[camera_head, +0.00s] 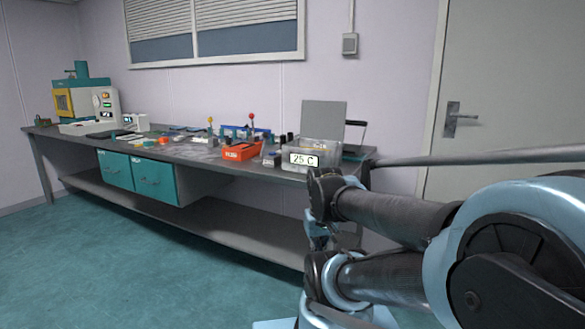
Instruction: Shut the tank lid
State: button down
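The tank (326,146) is a pale, clear-looking box near the right end of the workbench, with a "25 C" display on its front. Its lid (323,118) is a flat grey panel that stands upright at the back of the tank, so the tank is open. My gripper (318,236) appears to be at the far end of the arm, below the bench top's front edge. Its fingers are small and partly hidden by my own links.
The long grey workbench (205,155) runs along the wall. An orange-red box (241,151) and several small tools lie left of the tank. A teal and yellow machine (80,97) stands at the far left. Teal drawers (155,181) hang under the bench. The floor (170,270) in front is clear.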

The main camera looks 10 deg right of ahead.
aim_at(325, 121)
jog(key=u, duration=1.35)
jog(key=k, duration=1.1)
jog(key=z, duration=1.3)
jog(key=i, duration=1)
jog(key=z, duration=0.05)
